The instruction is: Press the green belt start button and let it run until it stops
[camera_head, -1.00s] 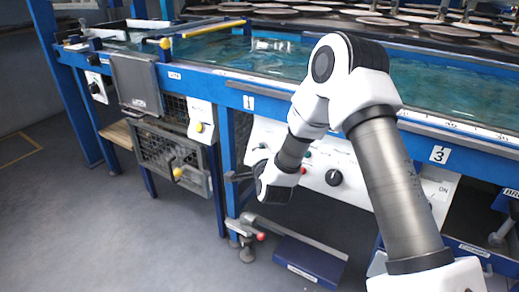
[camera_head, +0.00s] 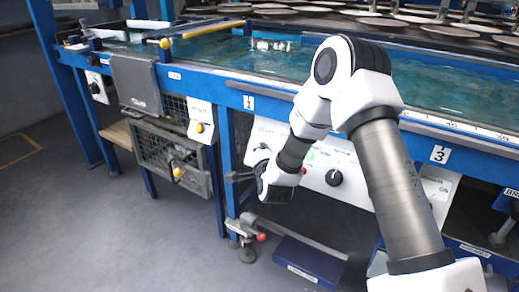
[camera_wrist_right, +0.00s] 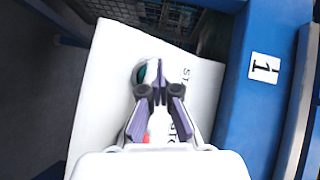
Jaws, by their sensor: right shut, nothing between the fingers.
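The white control panel (camera_head: 345,165) hangs under the blue frame, and my right gripper (camera_wrist_right: 161,75) is shut and empty in front of its left part. In the wrist view, the green start button (camera_wrist_right: 142,73) shows beside the fingertips, partly covered by a finger; I cannot tell whether they touch. In the head view, my right gripper hides this button. A green lamp (camera_head: 310,155) on the panel is lit. A red button (camera_head: 303,171) sits below it, partly behind my wrist. My left gripper is not in view.
Discs like plates (camera_head: 449,31) lie on the dark belt at the back, behind a water-filled trough (camera_head: 430,83). A black knob (camera_head: 333,177) is on the panel. A blue pedal-like box (camera_head: 308,262) is on the floor below. The floor at the left is clear.

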